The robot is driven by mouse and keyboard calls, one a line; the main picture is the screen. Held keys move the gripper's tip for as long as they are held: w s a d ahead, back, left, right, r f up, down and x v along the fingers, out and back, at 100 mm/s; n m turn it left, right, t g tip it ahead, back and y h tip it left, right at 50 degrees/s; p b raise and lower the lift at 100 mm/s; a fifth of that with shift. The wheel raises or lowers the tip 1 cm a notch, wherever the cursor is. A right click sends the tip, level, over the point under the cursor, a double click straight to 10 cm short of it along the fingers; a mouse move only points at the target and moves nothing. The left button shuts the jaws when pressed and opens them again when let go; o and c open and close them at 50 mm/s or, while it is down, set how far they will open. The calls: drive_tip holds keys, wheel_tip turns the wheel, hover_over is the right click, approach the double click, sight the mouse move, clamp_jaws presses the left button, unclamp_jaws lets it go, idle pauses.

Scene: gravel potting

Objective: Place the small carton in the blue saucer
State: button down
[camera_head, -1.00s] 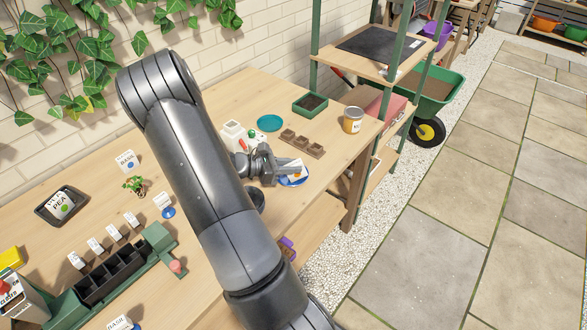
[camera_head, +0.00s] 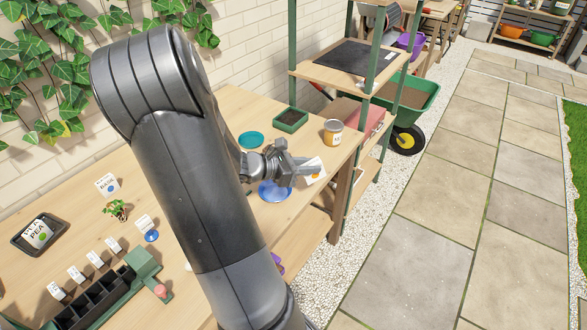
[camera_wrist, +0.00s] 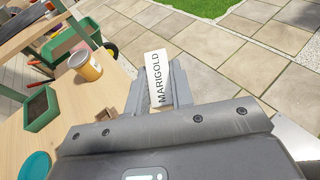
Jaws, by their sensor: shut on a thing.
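My gripper (camera_head: 308,170) is shut on a small white carton (camera_head: 316,165) with an orange mark. In the wrist view my gripper (camera_wrist: 158,95) has a finger on each side of the carton (camera_wrist: 157,72), whose face reads MARIGOLD. The blue saucer (camera_head: 271,194) sits on the bench near its front edge. The carton appears up and to the right of the saucer in the head view, apart from it. My wrist hides part of the saucer's far side, and the saucer is not seen in the wrist view.
A teal saucer (camera_head: 251,139), a green soil tray (camera_head: 290,121) and a yellow-labelled tin (camera_head: 333,131) stand behind my gripper on the bench. A green shelf post (camera_head: 370,130) rises at the right end. Seed packets and a green rack (camera_head: 143,263) are at the lower left.

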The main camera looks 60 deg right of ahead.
drive_tip(key=shift+s+d+r+t, duration=0.2)
drive_tip(key=shift+s+t, duration=0.1)
drive_tip(key=shift+s, duration=0.15)
drive_tip(key=shift+d+n+t+y, duration=0.15)
drive_tip(key=shift+n+t+y, duration=0.25)
drive_tip(key=shift+t+y, duration=0.1)
drive_tip(key=shift+w+d+n+t+y, duration=0.2)
drive_tip(key=shift+w+n+t+y, duration=0.3)
drive_tip(key=shift+t, duration=0.5)
drive_tip(key=shift+w+f, duration=0.1)
drive_tip(key=shift+w, duration=0.1)
drive_tip(key=w+a+f, duration=0.3)
drive_tip(key=w+f, duration=0.4)
drive_tip(key=w, duration=0.4)
hover_over(274, 193)
drive_tip(key=shift+f, duration=1.95)
